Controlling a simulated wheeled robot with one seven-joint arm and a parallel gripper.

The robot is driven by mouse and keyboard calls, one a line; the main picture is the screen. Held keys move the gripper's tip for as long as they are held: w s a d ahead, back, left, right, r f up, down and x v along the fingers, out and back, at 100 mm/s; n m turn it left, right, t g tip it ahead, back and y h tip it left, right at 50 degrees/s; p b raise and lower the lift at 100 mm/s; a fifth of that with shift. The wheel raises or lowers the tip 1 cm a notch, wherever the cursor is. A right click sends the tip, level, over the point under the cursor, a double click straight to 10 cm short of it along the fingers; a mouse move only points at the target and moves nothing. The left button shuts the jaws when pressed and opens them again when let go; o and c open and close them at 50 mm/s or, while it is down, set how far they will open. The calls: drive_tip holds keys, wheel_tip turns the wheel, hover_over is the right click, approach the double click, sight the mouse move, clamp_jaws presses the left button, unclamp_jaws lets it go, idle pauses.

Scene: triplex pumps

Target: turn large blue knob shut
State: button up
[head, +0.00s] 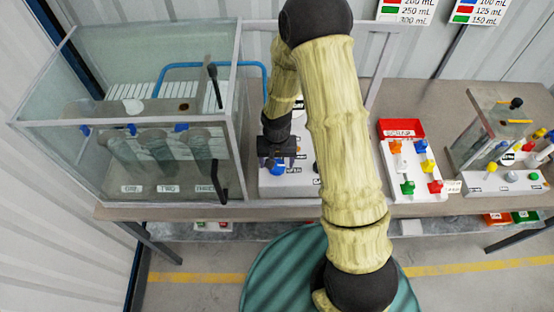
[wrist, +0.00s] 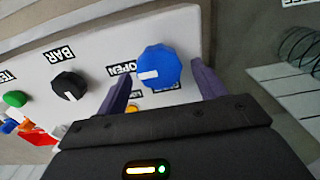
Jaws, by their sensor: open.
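The large blue knob (wrist: 158,67) sits on a pale panel (wrist: 195,35) in the wrist view, with a white pointer mark on its left side and an "OPEN" label next to it. In the head view the blue knob (head: 277,168) shows just below my gripper. My gripper (wrist: 160,85) is open, with one purple finger on each side of the knob in the picture. I cannot tell whether the fingers touch it. In the head view my gripper (head: 277,160) hangs over the panel, and my arm hides much of the panel's right part.
A black knob (wrist: 68,86) labelled "BAR" and a green knob (wrist: 15,99) lie left of the blue knob. A glass tank (head: 100,110) stands at left on the table. A red "SCRAP" tray (head: 401,129) and a board of coloured valves (head: 414,180) lie to the right.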

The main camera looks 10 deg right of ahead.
drive_tip(key=shift+f, duration=0.2)
drive_tip(key=c, duration=1)
